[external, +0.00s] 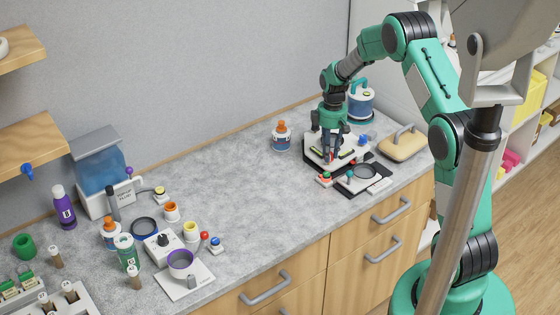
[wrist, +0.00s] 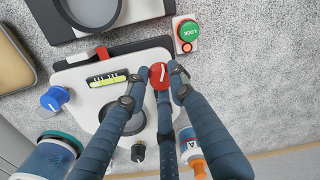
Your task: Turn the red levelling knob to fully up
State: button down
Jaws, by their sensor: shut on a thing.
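The red levelling knob (wrist: 159,76) sits at the right edge of a white device plate in the wrist view, with a white pointer line on its top. My gripper (wrist: 159,72) has its fingertips on either side of the knob and is shut on it. In the external view my gripper (external: 331,158) reaches down onto the white device (external: 317,146) at the back right of the counter. A green spirit level (wrist: 107,80) lies on the plate. A blue knob (wrist: 54,98) and a black knob (wrist: 138,152) stand at other corners.
A green LOCK button (wrist: 187,31) on a red base stands close to the knob. A dark-rimmed round pan (wrist: 88,10) is beside the plate. An orange-capped bottle (external: 281,137) and a tan block with handle (external: 402,143) stand nearby. The middle counter (external: 240,190) is clear.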

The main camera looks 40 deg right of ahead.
jog(key=n, duration=0.4)
jog(key=shift+d+n, duration=0.1)
jog(key=shift+n, duration=0.2)
jog(key=n, duration=0.3)
jog(key=shift+n, duration=0.4)
jog(key=c, duration=1.5)
grip_release()
jog(key=shift+d, duration=0.1)
jog(key=r, duration=1.2)
jog(key=shift+w, duration=0.25)
